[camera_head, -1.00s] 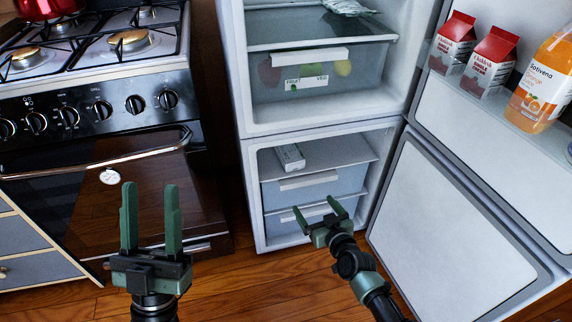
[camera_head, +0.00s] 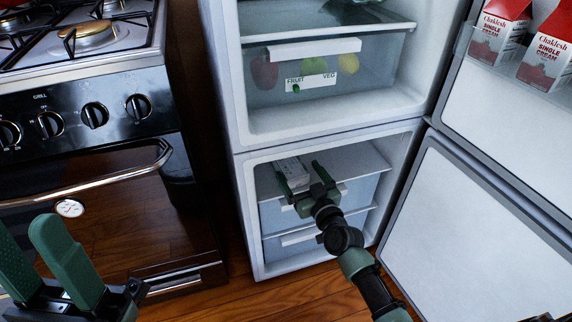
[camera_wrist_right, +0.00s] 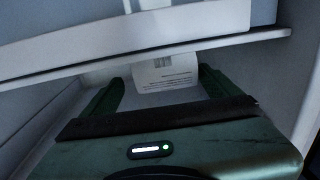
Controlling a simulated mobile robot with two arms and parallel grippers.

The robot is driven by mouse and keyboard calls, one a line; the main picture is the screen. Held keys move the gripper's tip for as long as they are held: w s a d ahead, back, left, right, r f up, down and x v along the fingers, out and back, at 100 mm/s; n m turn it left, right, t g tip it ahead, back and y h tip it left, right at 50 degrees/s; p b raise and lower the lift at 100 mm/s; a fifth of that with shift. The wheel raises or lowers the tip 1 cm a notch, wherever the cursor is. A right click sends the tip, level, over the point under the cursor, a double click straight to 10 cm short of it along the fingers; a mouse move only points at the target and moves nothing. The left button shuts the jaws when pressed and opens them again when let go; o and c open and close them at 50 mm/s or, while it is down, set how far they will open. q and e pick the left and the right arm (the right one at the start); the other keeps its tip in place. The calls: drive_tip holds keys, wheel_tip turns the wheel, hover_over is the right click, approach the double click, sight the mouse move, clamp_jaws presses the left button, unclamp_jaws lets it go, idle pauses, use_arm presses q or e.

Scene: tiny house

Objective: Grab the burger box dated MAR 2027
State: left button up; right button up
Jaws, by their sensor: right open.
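A white box (camera_head: 291,171) lies on the top shelf of the lower fridge compartment. The right wrist view shows its white end with a barcode and small print (camera_wrist_right: 165,75); I cannot read a date. My right gripper (camera_head: 302,175) is open at the front of this shelf, close in front of the box. In the right wrist view its two green fingers (camera_wrist_right: 160,85) stand on either side of the box end, and nothing is clamped. My left gripper (camera_head: 42,245) is open and empty at the lower left, in front of the oven.
The fridge door (camera_head: 465,235) stands open on the right, with red and white cream cartons (camera_head: 500,30) in its upper shelf. A fruit and veg drawer (camera_head: 310,85) is above, and freezer drawers (camera_head: 350,195) are below the shelf. The stove (camera_head: 85,130) stands left.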

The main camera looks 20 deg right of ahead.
sight(288, 160)
drive_tip(key=w, duration=0.2)
drive_tip(key=w+a+b, duration=0.1)
drive_tip(key=w, duration=0.1)
drive_tip(key=w+b, duration=0.1)
drive_tip(key=w, duration=0.1)
drive_tip(key=shift+w+a, duration=0.2)
drive_tip(key=shift+a, duration=0.1)
drive_tip(key=shift+r, duration=0.1)
drive_tip(key=c, duration=1.5)
drive_tip(key=shift+c, duration=1)
drive_tip(key=shift+r, duration=0.1)
